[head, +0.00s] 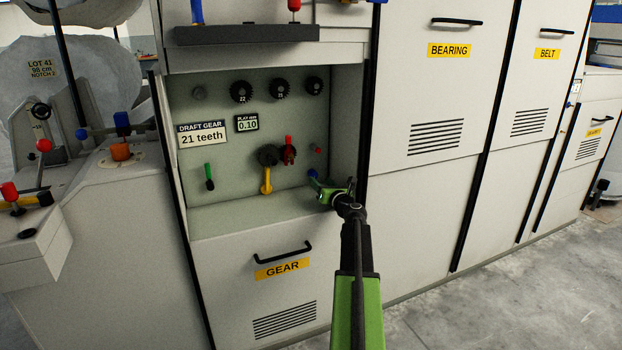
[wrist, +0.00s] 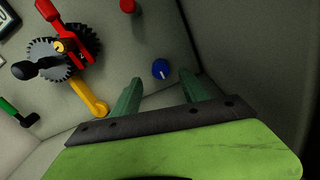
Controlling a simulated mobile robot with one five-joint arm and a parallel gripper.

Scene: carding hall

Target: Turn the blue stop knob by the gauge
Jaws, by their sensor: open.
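The blue knob (wrist: 161,69) is a small round knob with a white line on its face, on the pale back wall of the recess. In the head view the blue knob (head: 312,173) shows just left of and above the jaws. My gripper (wrist: 160,79) is open and empty, its two green fingers pointing at the wall, one on each side of the knob's line in the wrist view. The knob shows just beyond the fingertips; I cannot tell whether they touch it. In the head view my gripper (head: 332,187) is at the recess's lower right. A small display reading 0.10 (head: 247,124) is higher up left.
A red knob (wrist: 128,5) is above the blue one. Left are gears with a red lever (wrist: 72,40), a yellow lever (wrist: 88,98) and a green lever (head: 209,176). The recess's right side wall (head: 347,120) is close to my gripper. Black gear wheels (head: 280,89) hang above.

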